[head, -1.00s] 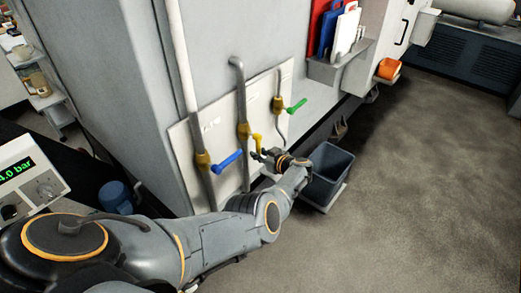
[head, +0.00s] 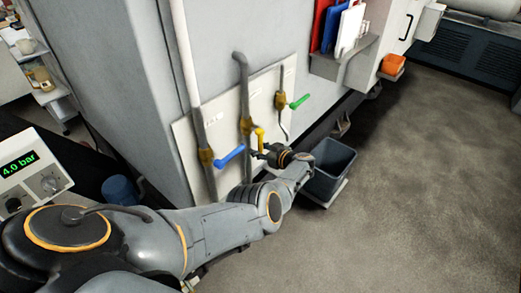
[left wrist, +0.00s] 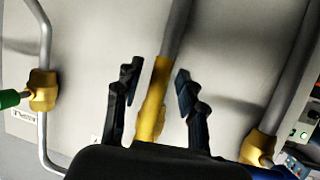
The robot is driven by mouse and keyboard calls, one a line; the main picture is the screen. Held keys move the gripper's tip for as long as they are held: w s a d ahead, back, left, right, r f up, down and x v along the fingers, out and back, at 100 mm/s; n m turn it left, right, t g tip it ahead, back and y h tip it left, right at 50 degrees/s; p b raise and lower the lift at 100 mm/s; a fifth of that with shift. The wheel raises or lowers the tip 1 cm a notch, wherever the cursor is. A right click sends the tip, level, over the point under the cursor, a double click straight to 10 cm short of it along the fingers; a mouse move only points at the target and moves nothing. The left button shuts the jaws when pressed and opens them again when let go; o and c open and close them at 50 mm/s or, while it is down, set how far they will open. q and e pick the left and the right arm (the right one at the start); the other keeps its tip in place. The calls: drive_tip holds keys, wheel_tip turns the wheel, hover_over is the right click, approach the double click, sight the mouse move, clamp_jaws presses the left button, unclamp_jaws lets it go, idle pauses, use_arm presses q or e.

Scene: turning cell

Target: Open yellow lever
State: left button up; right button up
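The yellow lever (head: 260,139) is on the middle pipe of a white wall panel, with the blue lever (head: 230,155) to its left and the green lever (head: 300,101) to its right. My left gripper (head: 259,153) is at the yellow lever, just below its visible end. In the left wrist view, the gripper (left wrist: 155,80) is open, with one black finger on each side of the yellow lever (left wrist: 153,98). Gaps show between the lever and both fingers. The lever's lower part is hidden behind my gripper's body. My right gripper is not in view.
A dark grey bin (head: 333,167) stands on the floor close to my left wrist. A pressure readout (head: 20,165) shows 4.0 bar at the left. A rack (head: 340,64) juts from the wall. The floor at the right is clear.

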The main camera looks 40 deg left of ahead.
sight(261, 130)
use_arm(q)
drive_tip(key=shift+w+d+r, duration=0.1)
drive_tip(key=shift+r, duration=0.5)
wheel_tip(261, 130, up, 9)
drive_tip(key=shift+f, duration=0.1)
idle(0.4)
